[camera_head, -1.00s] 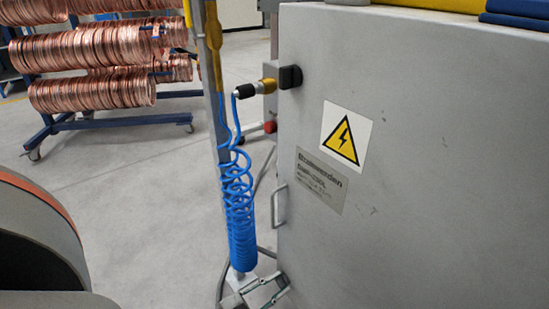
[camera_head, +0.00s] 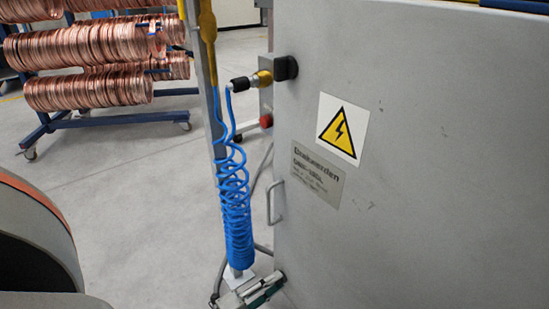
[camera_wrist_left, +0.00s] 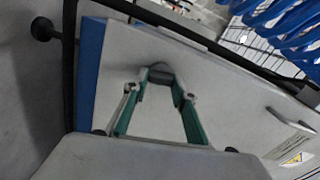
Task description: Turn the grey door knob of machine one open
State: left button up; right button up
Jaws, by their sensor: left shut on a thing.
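Machine one is the large grey cabinet (camera_head: 420,170) filling the right of the head view. In the left wrist view, the grey door knob (camera_wrist_left: 160,76) sits on a light grey panel (camera_wrist_left: 225,95). My left gripper (camera_wrist_left: 158,92) has its two green-lined fingers on either side of the knob, shut on it at their tips. In the head view, my left gripper (camera_head: 274,283) is at the cabinet's lower left edge, by the bottom of the picture. The knob is hidden there. My right gripper is not in view.
A bar handle (camera_head: 276,201) stands out from the cabinet's edge above the gripper. A coiled blue hose (camera_head: 237,215) hangs close beside it, along a post (camera_head: 207,75). A rack of copper coils (camera_head: 88,88) stands behind at the left. The floor between is clear.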

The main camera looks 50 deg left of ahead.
pick_arm(q)
jog(key=shift+f+m, duration=0.15)
jog(key=shift+m, duration=0.85)
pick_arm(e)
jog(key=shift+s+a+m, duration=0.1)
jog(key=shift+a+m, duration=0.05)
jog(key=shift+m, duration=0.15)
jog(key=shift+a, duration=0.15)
pick_arm(q)
jog(key=o, duration=1.1)
jog(key=s+a, duration=0.1)
jog(key=s, duration=1.1)
